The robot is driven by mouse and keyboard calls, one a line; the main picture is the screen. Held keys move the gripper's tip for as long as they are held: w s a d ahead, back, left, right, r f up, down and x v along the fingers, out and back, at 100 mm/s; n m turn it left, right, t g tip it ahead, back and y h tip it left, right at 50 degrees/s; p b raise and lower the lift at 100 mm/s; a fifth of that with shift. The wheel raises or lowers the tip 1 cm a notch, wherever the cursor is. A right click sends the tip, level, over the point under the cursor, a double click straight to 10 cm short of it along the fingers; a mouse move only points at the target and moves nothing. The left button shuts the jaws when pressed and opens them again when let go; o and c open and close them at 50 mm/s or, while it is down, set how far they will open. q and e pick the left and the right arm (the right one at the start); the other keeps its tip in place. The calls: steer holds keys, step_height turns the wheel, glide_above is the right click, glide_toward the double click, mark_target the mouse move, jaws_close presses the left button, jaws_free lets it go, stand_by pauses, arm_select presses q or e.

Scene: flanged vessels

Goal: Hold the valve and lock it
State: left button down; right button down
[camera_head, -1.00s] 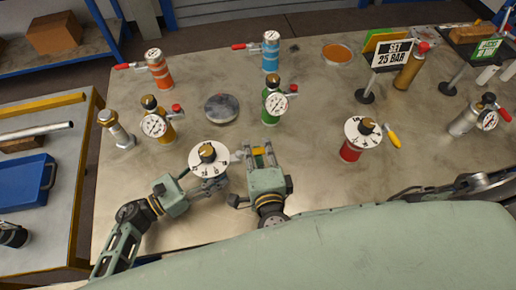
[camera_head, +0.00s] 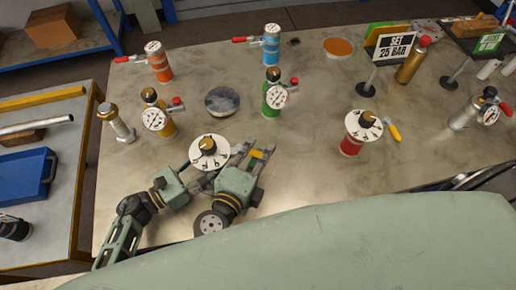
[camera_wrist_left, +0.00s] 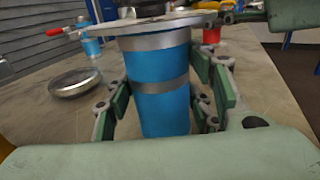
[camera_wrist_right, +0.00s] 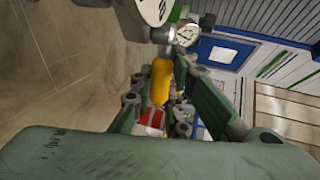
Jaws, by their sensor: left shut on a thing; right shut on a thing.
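The held valve has a blue body (camera_wrist_left: 160,85) and a white dial with a brass knob (camera_head: 209,152) on top. My left gripper (camera_head: 196,168) is shut around the body, with a finger on each side in the left wrist view (camera_wrist_left: 165,100). The valve stands upright; its base is hidden. My right gripper (camera_head: 256,148) is shut on a yellow lever (camera_head: 257,154) at the right of the dial. In the right wrist view the yellow lever (camera_wrist_right: 161,80) lies between the fingers, beside the dial's edge (camera_wrist_right: 155,10).
A green valve (camera_head: 273,97), a yellow valve (camera_head: 158,123) and a grey round disc (camera_head: 222,102) stand behind my grippers. A red valve (camera_head: 351,146) with a yellow handle stands at right. Orange and blue valves are farther back. The table's front right is clear.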

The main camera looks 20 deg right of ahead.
steer(key=shift+s+a+m+g+h, duration=0.1)
steer(key=shift+a+m+g+h, duration=0.05)
steer(key=shift+m+g+h, duration=0.15)
stand_by(0.4)
steer(key=c, duration=1.7)
jaws_free()
steer(key=shift+o, duration=0.2)
steer(key=shift+d, duration=0.2)
